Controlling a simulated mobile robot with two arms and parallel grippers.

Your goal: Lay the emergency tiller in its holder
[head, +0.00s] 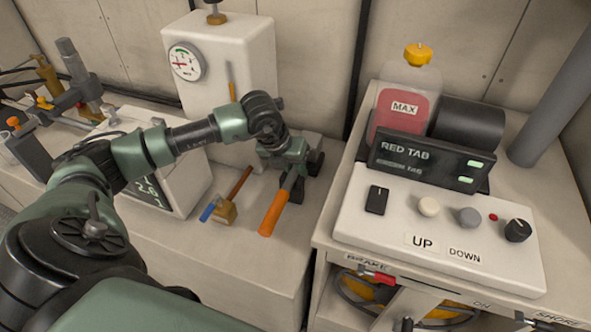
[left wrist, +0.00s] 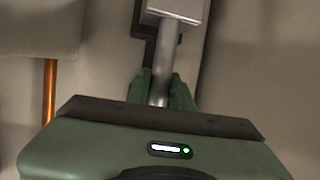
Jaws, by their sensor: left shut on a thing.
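The emergency tiller shows its orange handle (head: 274,214) in the head view, sloping down toward the front of the left bench. My left gripper (head: 290,168) is above that bench, shut on the tiller's metal shaft. In the left wrist view the gripper (left wrist: 161,92) has a finger on each side of the grey shaft (left wrist: 166,58), and a blocky grey head (left wrist: 176,10) shows at the top. Dark blocks (head: 316,162), perhaps the holder, are beside and behind the gripper and partly hidden by it. I cannot tell whether the tiller touches them. My right gripper is not in view.
A mallet-like tool (head: 226,211) with a brown handle lies left of the orange handle. A white tank with a gauge (head: 186,62) stands behind. At right is a cabinet with a control panel (head: 440,225). Some bench top is clear in front of the mallet-like tool.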

